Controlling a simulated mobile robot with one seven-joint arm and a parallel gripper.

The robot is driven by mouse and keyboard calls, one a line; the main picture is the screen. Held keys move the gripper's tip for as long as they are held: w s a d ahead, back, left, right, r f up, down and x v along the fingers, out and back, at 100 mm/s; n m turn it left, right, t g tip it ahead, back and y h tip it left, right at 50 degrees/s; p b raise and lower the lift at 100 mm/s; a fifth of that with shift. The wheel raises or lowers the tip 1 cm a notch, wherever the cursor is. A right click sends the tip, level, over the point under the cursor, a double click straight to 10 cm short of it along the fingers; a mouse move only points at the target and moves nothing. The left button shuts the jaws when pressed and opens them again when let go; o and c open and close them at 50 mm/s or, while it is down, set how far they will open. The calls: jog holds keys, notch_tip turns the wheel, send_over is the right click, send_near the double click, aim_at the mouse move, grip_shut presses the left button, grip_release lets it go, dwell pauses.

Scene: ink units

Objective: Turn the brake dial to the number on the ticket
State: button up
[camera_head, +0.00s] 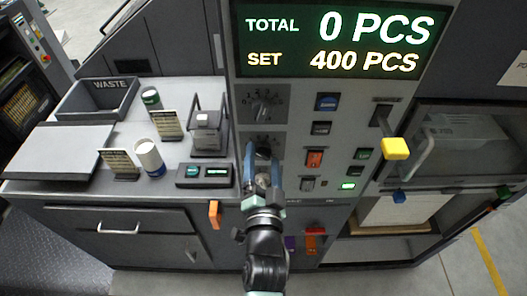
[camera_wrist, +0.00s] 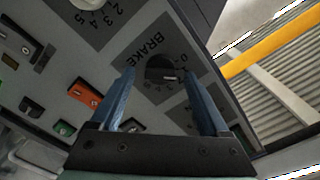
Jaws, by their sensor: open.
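The brake dial (camera_wrist: 160,70) is a dark round knob on a grey plate marked BRAKE. In the wrist view it sits between the two blue fingers of my gripper (camera_wrist: 159,77), which is open. The picture does not show whether the fingers touch it. The numbers around the dial are small and partly hidden, so its setting cannot be read. In the head view my gripper (camera_head: 263,160) is in front of the panel and covers much of the dial. Two small standing cards, a front one (camera_head: 119,160) and a rear one (camera_head: 166,125), are on the counter; their smaller print is unreadable.
Another numbered dial (camera_head: 265,106) sits just above. An orange switch (camera_head: 314,158) and several buttons lie to the right. A yellow-capped lever (camera_head: 395,149) sticks out farther right. The display (camera_head: 340,40) reads TOTAL 0 PCS, SET 400 PCS. A WASTE tray (camera_head: 97,100) stands left.

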jog(key=shift+w, duration=0.55)
grip_shut()
